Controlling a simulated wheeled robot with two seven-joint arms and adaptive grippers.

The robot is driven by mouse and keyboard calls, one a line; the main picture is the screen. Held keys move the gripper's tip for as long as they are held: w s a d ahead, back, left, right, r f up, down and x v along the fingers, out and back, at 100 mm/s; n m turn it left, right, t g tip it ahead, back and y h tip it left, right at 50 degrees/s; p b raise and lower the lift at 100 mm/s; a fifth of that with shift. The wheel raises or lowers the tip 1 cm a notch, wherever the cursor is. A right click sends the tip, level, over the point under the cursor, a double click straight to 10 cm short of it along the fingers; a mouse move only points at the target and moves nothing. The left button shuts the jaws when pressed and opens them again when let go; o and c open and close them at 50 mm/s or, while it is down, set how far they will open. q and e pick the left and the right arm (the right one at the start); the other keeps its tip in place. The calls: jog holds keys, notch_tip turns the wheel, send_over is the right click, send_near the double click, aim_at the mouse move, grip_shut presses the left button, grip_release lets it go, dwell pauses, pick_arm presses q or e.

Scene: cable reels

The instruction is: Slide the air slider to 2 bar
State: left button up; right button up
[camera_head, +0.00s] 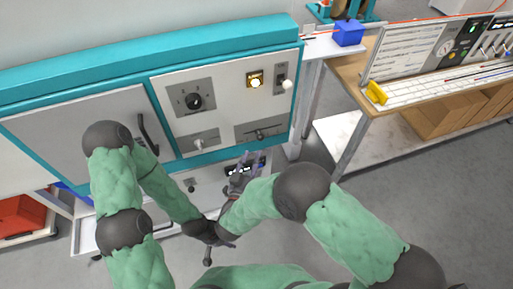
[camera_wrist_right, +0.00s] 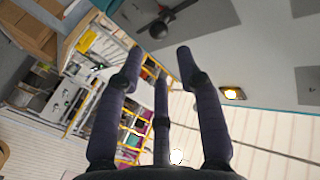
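A grey plate with a dark horizontal slot and knob, seemingly the air slider (camera_head: 259,132), is at the lower right of the white panel. Its scale is too small to read. My right gripper (camera_head: 247,160) is just below it. In the right wrist view my right gripper (camera_wrist_right: 160,62) has its fingers spread with nothing between them. A plate with a dark bar and round knob, likely the same slider (camera_wrist_right: 158,29), lies beyond the fingertips, apparently apart from them. My left gripper (camera_head: 207,240) is low in front of the cabinet; its fingers are not clear.
The panel also bears a black dial (camera_head: 194,102), a lit lamp (camera_head: 255,81), a white-knobbed lever (camera_head: 287,84) and a pale knob (camera_head: 199,144). A dark handle (camera_head: 148,134) is on the left door. A workbench (camera_head: 352,88) stands at right. The floor at right is clear.

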jog(key=shift+v, duration=1.65)
jog(key=w+d+f+n+g+y, duration=0.1)
jog(key=w+d+f+g+y, duration=0.2)
jog(key=f, duration=0.5)
jog(key=d+f+n+g+y, duration=0.15)
jog(key=f+g, duration=0.25)
jog(key=f, duration=0.4)
jog(key=s+d+f+g+y, duration=0.2)
jog(key=s+d+f+g, duration=0.1)
jog(key=s, duration=0.6)
jog(key=s+d+f+g+y, duration=0.3)
jog(key=s+f+g, duration=0.3)
jog(key=s, duration=0.3)
jog(key=shift+s+f+g, duration=0.2)
jog(key=shift+f+g, duration=0.15)
jog(key=shift+g, duration=0.05)
jog(key=shift+n, duration=0.25)
